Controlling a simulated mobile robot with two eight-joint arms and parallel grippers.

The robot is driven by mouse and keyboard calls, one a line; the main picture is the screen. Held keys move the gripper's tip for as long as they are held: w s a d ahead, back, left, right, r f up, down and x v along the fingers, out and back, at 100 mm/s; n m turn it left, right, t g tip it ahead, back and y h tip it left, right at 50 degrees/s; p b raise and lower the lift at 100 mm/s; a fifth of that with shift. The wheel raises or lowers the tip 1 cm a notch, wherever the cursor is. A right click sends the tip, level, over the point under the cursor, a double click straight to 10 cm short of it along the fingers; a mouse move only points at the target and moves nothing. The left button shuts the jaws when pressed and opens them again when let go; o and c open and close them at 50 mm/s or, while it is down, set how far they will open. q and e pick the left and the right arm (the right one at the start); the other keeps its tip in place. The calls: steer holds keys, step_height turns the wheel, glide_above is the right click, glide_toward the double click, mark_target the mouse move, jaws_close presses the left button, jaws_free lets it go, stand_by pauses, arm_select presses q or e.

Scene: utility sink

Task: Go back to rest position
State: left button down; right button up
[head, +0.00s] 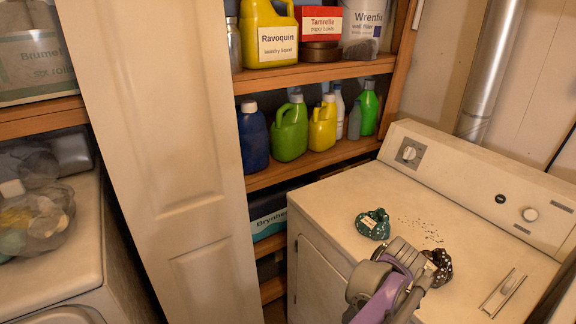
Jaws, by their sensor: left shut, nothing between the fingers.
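My left gripper (424,268) is over the top of the white dryer (340,205), low in the head view. Its fingers are shut, with nothing seen between them. Its grey and purple arm comes in from the bottom edge. A dark spotted pouch (442,268) lies on the dryer just beside the fingers, partly hidden by them; I cannot tell whether they touch. A green patterned pouch (373,224) with a pale label lies on the dryer to the left of the gripper, apart from it. My right gripper is not in view.
Dark specks (425,230) are scattered between the pouches. The dryer's control panel (480,190) rises behind. Wooden shelves (310,73) with several bottles stand at the back. A white folding door (160,130) stands at left, beside a washer (75,245) with a clear bag (35,215).

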arm_select(q)
steer(key=s+a+r+m+h+p, duration=0.1)
steer(key=a+r+m, duration=0.2)
steer(key=a, duration=0.6)
steer(key=s+a+r+m+h+p, duration=0.1)
steer(key=a+r+m+p, duration=0.15)
steer(key=a, duration=0.75)
steer(key=s+a+f+m+t+h+p, duration=0.1)
steer(key=s+a+m+t, duration=0.3)
steer(key=s+a+m, duration=0.5)
steer(key=shift+s+a+f+h+p, duration=0.3)
steer(key=shift+s+a+f+p, duration=0.4)
steer(key=shift+s+a, duration=2.2)
steer(key=shift+w+a+f, duration=0.1)
steer(key=shift+w+a, duration=0.4)
